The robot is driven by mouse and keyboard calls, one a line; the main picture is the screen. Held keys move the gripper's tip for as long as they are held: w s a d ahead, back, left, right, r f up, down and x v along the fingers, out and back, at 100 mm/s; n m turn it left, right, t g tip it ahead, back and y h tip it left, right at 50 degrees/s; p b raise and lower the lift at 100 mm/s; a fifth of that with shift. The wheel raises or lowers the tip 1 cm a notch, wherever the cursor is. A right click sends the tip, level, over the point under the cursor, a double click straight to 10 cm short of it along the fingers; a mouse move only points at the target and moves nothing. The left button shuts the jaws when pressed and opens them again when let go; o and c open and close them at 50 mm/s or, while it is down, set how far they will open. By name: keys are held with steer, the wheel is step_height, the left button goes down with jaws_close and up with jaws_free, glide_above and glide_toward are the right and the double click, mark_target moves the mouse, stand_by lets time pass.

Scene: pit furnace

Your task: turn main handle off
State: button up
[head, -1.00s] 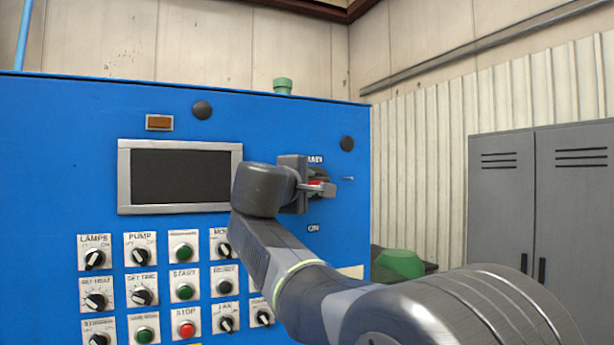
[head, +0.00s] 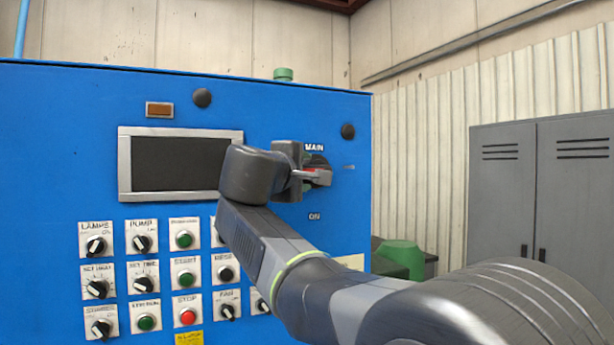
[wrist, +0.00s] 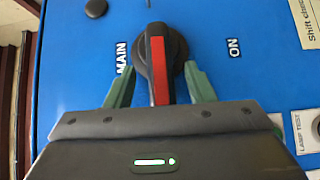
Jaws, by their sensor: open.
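The main handle is a black rotary knob with a red stripe. In the wrist view the main handle (wrist: 158,62) points down the picture toward my gripper, between the MAIN label (wrist: 121,57) on the left and the ON label (wrist: 234,47) on the right. My gripper (wrist: 160,84) is open, with one green finger on each side of the handle. Small gaps show between the fingers and the handle. In the head view my gripper (head: 312,178) is at the handle on the right of the blue panel (head: 60,150), and partly hides it.
Rows of switches and buttons, including a red STOP button (head: 187,317), fill the panel's lower left. A dark screen (head: 178,164) is left of my gripper. A grey locker (head: 500,210) stands at the right, and a green object (head: 400,255) is beyond the panel's edge.

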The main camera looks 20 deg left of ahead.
mark_target(306, 171)
steer(key=s+b, duration=0.2)
steer(key=s, duration=0.8)
steer(key=shift+s+d, duration=0.4)
steer(key=shift+d, duration=0.05)
steer(key=shift+w+r, duration=0.1)
steer(key=shift+w, duration=0.05)
steer(key=w+p, duration=0.1)
steer(key=w, duration=0.3)
steer(key=w+p, duration=0.1)
steer(key=w, duration=0.4)
steer(key=w+a+p, duration=0.1)
steer(key=w, duration=0.3)
steer(key=shift+w, duration=0.25)
steer(key=shift+s, duration=0.15)
